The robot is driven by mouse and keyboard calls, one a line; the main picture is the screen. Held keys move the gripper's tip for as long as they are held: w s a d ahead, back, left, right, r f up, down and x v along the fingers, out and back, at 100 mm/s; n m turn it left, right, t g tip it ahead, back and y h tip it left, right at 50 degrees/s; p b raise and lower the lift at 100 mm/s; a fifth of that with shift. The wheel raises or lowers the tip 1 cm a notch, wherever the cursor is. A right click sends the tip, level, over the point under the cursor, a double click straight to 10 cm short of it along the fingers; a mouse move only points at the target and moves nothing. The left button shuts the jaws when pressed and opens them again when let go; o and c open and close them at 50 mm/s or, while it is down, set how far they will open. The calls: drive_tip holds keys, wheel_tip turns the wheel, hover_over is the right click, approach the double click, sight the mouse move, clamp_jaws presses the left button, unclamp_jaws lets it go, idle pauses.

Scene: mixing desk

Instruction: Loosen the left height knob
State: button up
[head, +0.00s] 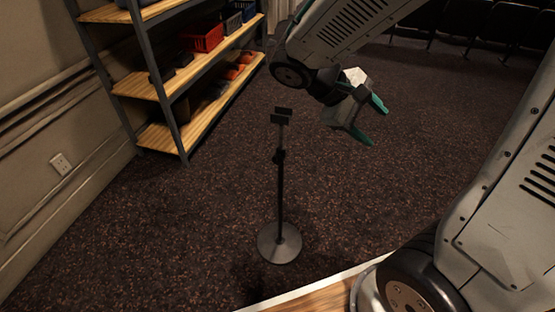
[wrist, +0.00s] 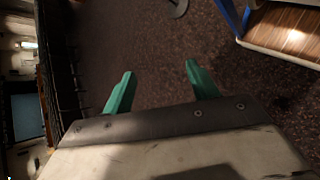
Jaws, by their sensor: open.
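One dark stand (head: 281,200) rises upright from a round grey base (head: 280,242) on the carpet, left of my gripper in the head view. A small dark collar (head: 279,156) sits partway up its pole and looks like the height knob; its details are too small to tell. Two small dark plates top the pole. My gripper (head: 370,120) is in the air to the right of the stand, apart from it. Its green fingers are spread and empty, as the wrist view (wrist: 160,70) also shows. In that view a grey round piece shows at the top edge; the knob is not visible there.
A metal shelf (head: 163,86) with wooden boards and a red bin (head: 202,37) stands at the back left. A row of dark seats (head: 480,25) is at the back right. A wooden surface (head: 318,293) with a pale edge lies at the front. Carpet around the stand is clear.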

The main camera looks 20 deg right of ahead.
drive_tip(key=w+f+n+t+h, duration=0.2)
drive_tip(key=w+f+n+h, duration=0.3)
drive_tip(key=w, duration=0.4)
drive_tip(key=n+t+y, duration=0.4)
drive_tip(key=n+t, duration=1.2)
approach(277, 161)
drive_tip(key=x, duration=1.1)
drive_tip(key=shift+f, duration=0.15)
drive_tip(key=shift+c, duration=0.3)
drive_tip(key=c, duration=0.9)
